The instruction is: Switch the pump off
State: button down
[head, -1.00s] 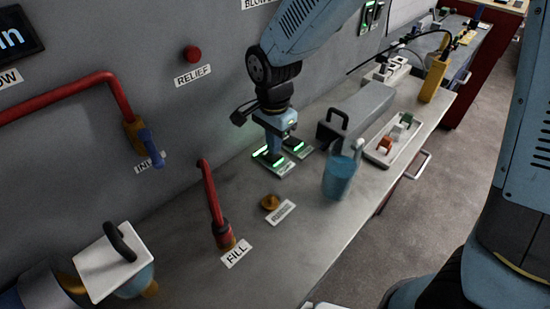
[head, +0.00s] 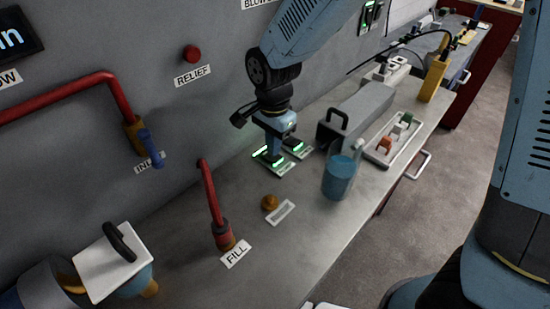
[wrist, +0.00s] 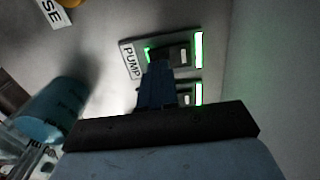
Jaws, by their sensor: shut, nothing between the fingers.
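The pump switch (wrist: 180,52) is a small plate marked PUMP with lit green strips, at the top middle of the wrist view. In the head view I take it to be the nearer lit plate (head: 277,167) on the bench. My gripper (head: 274,153) is shut and empty, pointing down at this plate. In the wrist view its fingers (wrist: 157,72) cover part of the switch. I cannot tell whether they touch it. A second switch plate with green light (head: 298,147) lies just behind to the right, and is partly hidden in the wrist view.
A blue cup (head: 339,177) stands right of the switches, with a grey handled box (head: 355,113) behind it. A brass knob (head: 270,202) and the red FILL pipe (head: 213,205) are nearer. The grey wall (head: 160,45) stands close on the left.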

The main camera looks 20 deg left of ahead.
aim_at(274, 158)
jog(key=shift+f, duration=1.05)
dwell(0.7)
jog(key=shift+r, duration=3.55)
